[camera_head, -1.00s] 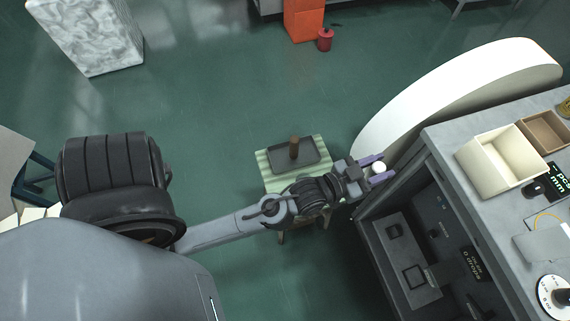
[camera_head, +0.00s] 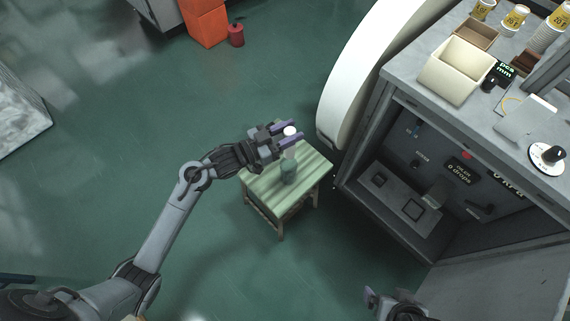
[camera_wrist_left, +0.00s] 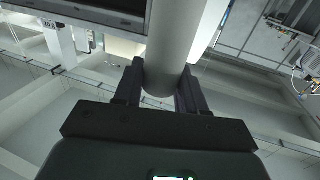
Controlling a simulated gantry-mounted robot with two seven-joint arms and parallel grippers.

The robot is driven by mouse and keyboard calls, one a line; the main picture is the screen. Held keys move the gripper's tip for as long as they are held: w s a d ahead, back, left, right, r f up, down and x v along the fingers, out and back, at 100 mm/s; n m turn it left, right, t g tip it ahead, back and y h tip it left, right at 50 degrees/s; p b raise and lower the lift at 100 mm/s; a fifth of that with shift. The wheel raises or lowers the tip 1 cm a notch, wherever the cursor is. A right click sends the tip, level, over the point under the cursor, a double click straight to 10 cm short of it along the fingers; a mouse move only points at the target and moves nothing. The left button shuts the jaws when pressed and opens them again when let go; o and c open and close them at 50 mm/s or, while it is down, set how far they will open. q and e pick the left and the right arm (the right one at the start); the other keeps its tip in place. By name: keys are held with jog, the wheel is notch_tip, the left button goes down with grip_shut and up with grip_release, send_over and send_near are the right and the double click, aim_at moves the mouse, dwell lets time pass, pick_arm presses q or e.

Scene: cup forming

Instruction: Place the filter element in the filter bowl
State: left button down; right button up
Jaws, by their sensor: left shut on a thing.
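The filter element, a pale white cylinder (camera_head: 290,131), is clamped between the purple fingers of my left gripper (camera_head: 290,137). In the left wrist view the element (camera_wrist_left: 175,45) extends beyond the two dark fingers (camera_wrist_left: 160,88).
A grey machine cabinet (camera_head: 400,85) with an open lower bay stands right of the table, with a large white curved panel (camera_head: 350,75) beside it. A cream box (camera_head: 455,72) sits on top. Open green floor lies to the left.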

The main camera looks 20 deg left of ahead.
aim_at(289, 156)
pick_arm(q)
notch_tip(289, 156, down, 14)
jog(key=b, duration=0.5)
jog(key=shift+r, duration=0.15)
jog(key=shift+f+b, duration=0.85)
jog(key=shift+f, duration=1.15)
jog(key=c, duration=0.6)
grip_release()
jog(key=shift+c, duration=0.2)
